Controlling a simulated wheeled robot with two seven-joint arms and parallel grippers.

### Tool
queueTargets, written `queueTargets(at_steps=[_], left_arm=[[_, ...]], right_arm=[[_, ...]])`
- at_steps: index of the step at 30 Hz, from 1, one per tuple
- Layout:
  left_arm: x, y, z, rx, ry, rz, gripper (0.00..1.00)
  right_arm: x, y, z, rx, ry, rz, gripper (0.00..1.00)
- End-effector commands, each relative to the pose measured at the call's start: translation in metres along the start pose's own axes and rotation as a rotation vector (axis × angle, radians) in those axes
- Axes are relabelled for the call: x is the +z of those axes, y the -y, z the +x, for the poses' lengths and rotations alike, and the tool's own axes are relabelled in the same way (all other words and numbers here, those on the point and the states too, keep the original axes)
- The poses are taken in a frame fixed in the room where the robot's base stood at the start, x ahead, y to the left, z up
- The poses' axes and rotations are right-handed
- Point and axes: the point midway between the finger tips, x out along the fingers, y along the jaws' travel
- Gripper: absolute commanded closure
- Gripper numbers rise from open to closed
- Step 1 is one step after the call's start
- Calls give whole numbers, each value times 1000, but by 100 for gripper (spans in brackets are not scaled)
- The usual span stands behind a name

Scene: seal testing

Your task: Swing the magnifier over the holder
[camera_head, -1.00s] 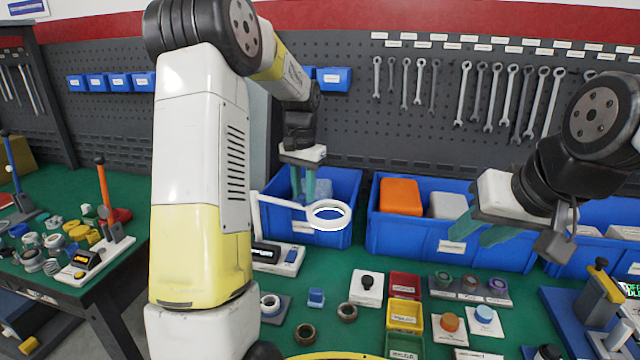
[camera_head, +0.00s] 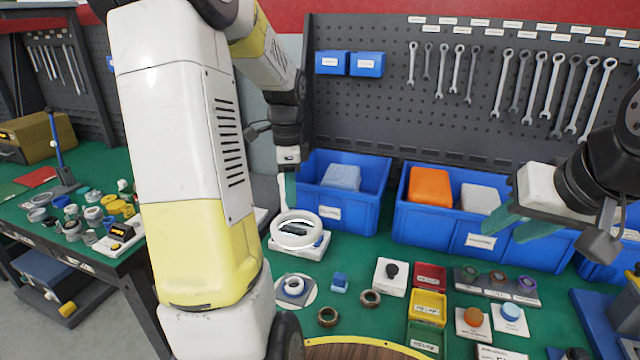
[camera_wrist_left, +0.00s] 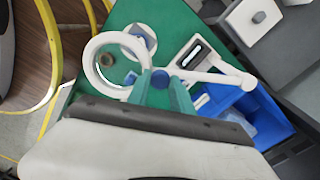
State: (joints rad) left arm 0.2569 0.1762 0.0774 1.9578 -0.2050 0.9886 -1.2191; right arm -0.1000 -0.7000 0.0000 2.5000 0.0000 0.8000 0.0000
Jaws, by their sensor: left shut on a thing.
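The magnifier, a white ring lens (camera_head: 297,229) on a white arm, hangs in front of the left blue bin in the head view. It also shows in the left wrist view (camera_wrist_left: 93,62). My left gripper (camera_wrist_left: 161,88) is shut on the magnifier's arm near a blue knob, beside the ring. Its fingers are mostly hidden in the head view. A pale round patch surrounds that ring. My right gripper (camera_head: 522,226) is open and empty at the right.
Brown rings (camera_head: 328,317), a blue block (camera_head: 339,282) and coloured trays (camera_head: 428,307) lie right of the holder. Blue bins (camera_head: 365,214) line the back. A side table (camera_head: 30,235) with small parts stands left.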

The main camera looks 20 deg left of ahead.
Motion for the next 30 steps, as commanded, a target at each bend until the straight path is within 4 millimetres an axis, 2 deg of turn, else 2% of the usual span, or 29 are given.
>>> queueTargets(at_steps=[6,21,22,25,30], left_arm=[[10,-2,0,2,0,60,100],[15,-2,1,3,3,77,100],[15,-2,1,3,3,77,71],[15,-1,1,3,3,77,52],[14,-1,0,1,1,77,52]], right_arm=[[0,0,0,0,0,0,64],[0,0,0,0,0,0,64],[0,0,0,0,0,0,64],[0,0,0,0,0,0,64],[0,0,0,0,0,0,64]])
